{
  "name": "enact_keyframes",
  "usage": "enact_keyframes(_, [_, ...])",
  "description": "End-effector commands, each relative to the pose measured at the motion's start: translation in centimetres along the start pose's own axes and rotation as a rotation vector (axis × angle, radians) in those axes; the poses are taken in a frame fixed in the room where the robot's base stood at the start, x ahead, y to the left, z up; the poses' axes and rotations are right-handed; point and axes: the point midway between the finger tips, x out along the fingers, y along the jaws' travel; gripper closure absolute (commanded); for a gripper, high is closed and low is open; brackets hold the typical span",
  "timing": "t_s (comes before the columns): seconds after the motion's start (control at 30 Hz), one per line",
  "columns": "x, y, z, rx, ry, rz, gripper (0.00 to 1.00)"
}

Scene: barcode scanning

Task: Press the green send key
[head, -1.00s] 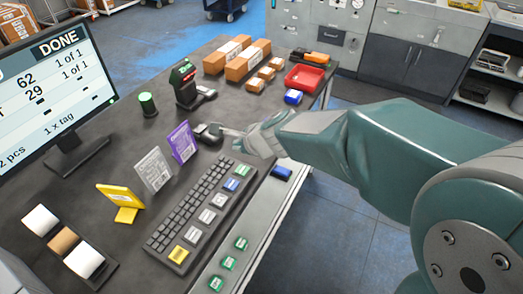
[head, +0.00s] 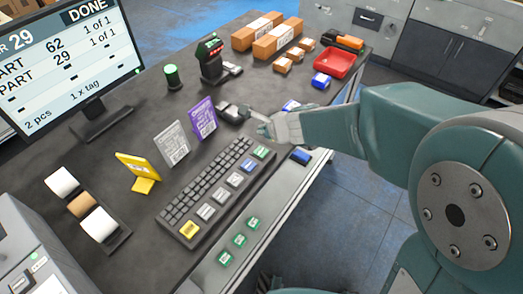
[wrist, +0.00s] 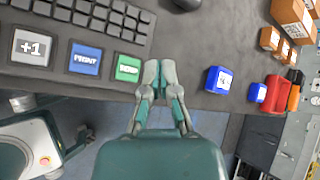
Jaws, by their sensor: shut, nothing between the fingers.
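The green send key (head: 261,152) is at the far right end of the key row on the dark keyboard (head: 205,185). In the wrist view the green key (wrist: 128,68) lies just left of my fingertips, beside the blue print key (wrist: 86,59). My gripper (head: 264,127) is shut and empty, and in the head view it appears just beyond the green key. In the wrist view my gripper (wrist: 156,70) points over the bare table just right of the key. I cannot tell its exact height above the table.
A monitor (head: 75,60) shows DONE. A purple card (head: 203,119), grey card (head: 172,143) and yellow stand (head: 138,170) stand behind the keyboard. A scanner (head: 212,62) stands farther back. A blue block (wrist: 218,80) sits right of my gripper. Boxes and a red tray (head: 342,62) are at the far end.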

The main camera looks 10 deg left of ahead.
Motion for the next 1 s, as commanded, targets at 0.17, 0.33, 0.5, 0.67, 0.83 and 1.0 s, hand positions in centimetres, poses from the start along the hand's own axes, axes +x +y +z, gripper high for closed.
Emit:
enact_keyframes(0.17, [1.2,0.9,-0.8,0.002,-0.002,0.005,1.00])
enact_keyframes(0.33, [2.1,1.6,-1.6,0.001,0.000,0.003,1.00])
enact_keyframes(0.5, [3.2,2.4,-2.4,0.002,-0.001,0.004,1.00])
enact_keyframes(0.67, [3.8,2.9,-2.8,0.001,-0.001,0.002,1.00])
enact_keyframes(0.83, [4.0,3.0,-3.0,-0.001,-0.001,0.000,1.00])
enact_keyframes(1.0, [4.0,3.0,-3.0,-0.001,-0.001,0.000,1.00])
